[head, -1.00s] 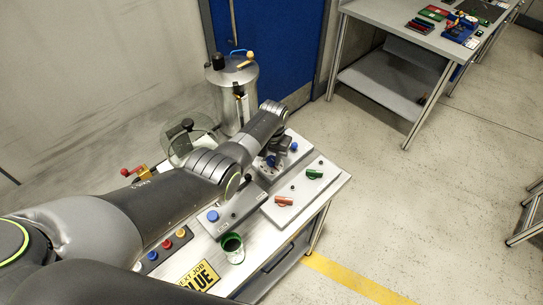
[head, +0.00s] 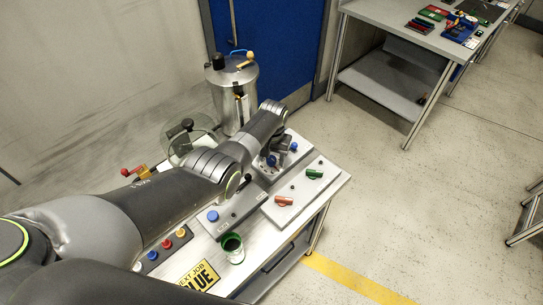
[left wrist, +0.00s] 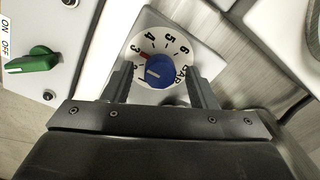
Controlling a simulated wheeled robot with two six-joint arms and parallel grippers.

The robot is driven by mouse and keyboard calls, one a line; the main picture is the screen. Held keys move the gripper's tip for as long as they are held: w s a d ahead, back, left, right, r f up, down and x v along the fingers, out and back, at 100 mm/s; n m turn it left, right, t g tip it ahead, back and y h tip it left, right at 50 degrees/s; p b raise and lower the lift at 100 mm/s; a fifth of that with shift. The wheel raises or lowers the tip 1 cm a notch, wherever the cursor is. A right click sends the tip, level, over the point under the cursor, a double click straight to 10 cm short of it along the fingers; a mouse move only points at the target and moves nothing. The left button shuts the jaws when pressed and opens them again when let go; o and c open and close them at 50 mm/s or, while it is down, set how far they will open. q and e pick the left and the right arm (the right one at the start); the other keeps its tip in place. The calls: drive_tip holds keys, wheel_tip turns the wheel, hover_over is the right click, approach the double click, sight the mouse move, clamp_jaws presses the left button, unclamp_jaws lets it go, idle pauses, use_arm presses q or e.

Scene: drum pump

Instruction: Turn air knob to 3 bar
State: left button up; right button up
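The air knob (left wrist: 163,72) is a round blue knob on a white dial (left wrist: 150,46) with numbers up to 6 and the word BAR. Its white pointer line points left, toward the low numbers near 1 to 2. A small red mark sits on the dial beside the 3. My left gripper (left wrist: 160,76) reaches over the dial with one finger on each side of the knob. Gaps show between the fingers and the knob, so it is open around it. In the head view my left gripper (head: 270,153) is partly hidden by its arm. My right gripper is not in view.
A green handle (left wrist: 33,60) with ON/OFF lettering is beside the dial. A steel drum (head: 232,95) stands behind.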

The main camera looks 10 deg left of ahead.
sight(272, 159)
use_arm(q)
drive_tip(key=shift+r, duration=0.45)
wheel_tip(272, 159, up, 5)
drive_tip(key=shift+d+f+p, duration=0.1)
drive_tip(key=shift+p, duration=0.55)
wheel_tip(272, 159, up, 12)
drive_tip(key=b, duration=0.2)
drive_tip(key=shift+d+f, duration=0.15)
drive_tip(key=shift+s+f, duration=0.1)
